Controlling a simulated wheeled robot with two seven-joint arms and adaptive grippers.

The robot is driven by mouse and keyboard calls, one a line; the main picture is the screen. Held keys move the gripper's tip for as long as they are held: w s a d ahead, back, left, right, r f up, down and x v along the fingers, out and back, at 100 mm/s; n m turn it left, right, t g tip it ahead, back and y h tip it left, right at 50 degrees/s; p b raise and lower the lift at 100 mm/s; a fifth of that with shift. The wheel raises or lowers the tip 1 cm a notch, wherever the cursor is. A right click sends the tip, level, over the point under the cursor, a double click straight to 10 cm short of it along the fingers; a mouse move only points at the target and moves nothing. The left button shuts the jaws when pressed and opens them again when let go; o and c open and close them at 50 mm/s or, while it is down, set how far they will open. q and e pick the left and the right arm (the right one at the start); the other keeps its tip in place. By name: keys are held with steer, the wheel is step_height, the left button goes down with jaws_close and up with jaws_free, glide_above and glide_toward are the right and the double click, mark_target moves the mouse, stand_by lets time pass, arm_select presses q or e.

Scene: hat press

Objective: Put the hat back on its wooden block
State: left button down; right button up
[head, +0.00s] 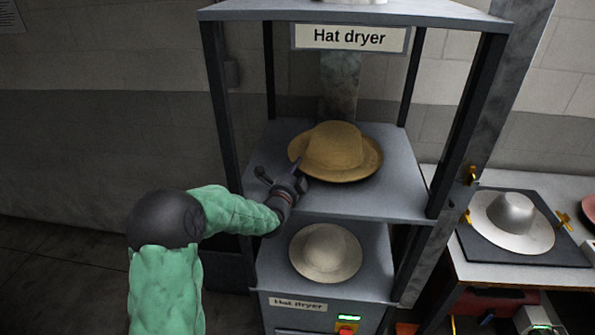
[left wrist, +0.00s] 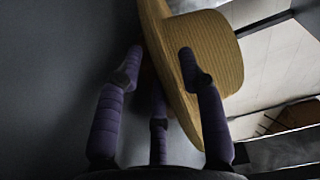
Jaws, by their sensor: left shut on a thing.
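A tan straw hat (head: 333,146) is on the middle shelf of the hat dryer, its crown up and its left brim looking raised. My left gripper (head: 295,172) reaches in from the left and is shut on the brim's near left edge. In the left wrist view the fingers (left wrist: 160,75) are on both sides of the brim, and the hat (left wrist: 215,60) stands edge-on to them. I cannot make out a separate wooden block; whatever is under the hat is hidden. My right gripper is not in view.
The dryer's dark posts (head: 228,120) frame the shelf (head: 400,190) on both sides. A pale hat-shaped piece (head: 326,252) sits on the lower level. The shelf's front right is bare.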

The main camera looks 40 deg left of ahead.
arm_select(q)
steer(key=shift+f, duration=0.25)
steer(key=c, duration=0.7)
jaws_free()
steer(key=shift+d+f, duration=0.1)
steer(key=shift+s+f, duration=0.1)
steer(key=shift+f, duration=0.05)
steer(key=v, duration=0.8)
steer(key=r+v, duration=0.1)
steer(key=v, duration=0.2)
steer(key=shift+s, duration=0.4)
steer(key=shift+d, duration=0.1)
